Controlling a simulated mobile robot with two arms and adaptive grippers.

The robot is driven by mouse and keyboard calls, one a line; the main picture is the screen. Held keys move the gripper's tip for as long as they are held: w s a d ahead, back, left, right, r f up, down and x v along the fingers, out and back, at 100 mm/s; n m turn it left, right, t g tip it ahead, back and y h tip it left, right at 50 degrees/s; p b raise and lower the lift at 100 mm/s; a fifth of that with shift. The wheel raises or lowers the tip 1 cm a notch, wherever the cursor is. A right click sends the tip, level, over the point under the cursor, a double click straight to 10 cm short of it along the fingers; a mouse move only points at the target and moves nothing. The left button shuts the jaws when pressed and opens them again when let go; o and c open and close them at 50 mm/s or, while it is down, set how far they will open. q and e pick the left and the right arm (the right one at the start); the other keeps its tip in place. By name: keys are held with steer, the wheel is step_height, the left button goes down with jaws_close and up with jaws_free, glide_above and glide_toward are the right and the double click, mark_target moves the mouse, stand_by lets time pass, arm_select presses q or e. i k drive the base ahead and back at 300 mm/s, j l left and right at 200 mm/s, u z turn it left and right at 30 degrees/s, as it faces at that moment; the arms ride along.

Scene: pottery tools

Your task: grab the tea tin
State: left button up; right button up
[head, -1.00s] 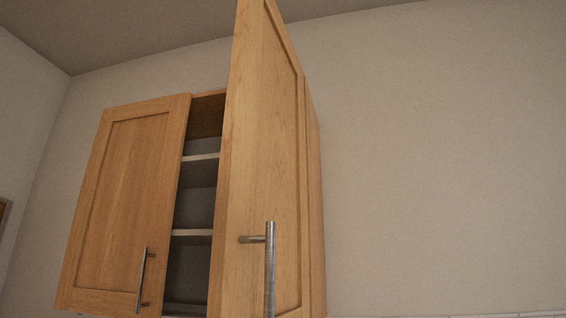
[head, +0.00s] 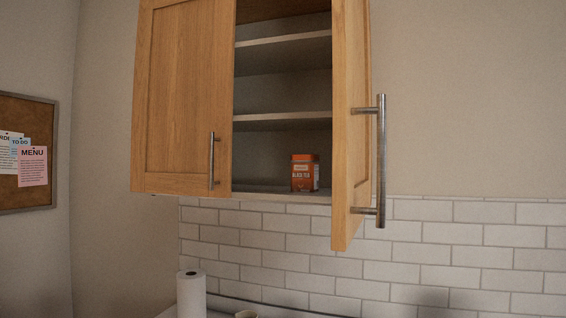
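The tea tin (head: 304,173) is a small orange box with a dark lower part and a "Black Tea" label. It stands upright on the bottom shelf (head: 262,190) of a wooden wall cabinet, close to the open right door. Neither of my grippers is in the head view.
The cabinet's right door (head: 351,120) stands open toward me, with a long metal handle (head: 381,160). The left door (head: 183,100) is shut. The upper shelves look empty. A corkboard (head: 25,195) hangs at left.

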mark_target(304, 175)
steer(key=i+j+z, duration=0.15)
steer(key=j, duration=0.4)
steer(key=i+j+z, duration=0.1)
steer(key=j, duration=0.45)
steer(key=i+j+z, duration=0.15)
steer(key=j, duration=0.45)
steer(key=i+j+z, duration=0.1)
steer(key=j, duration=0.45)
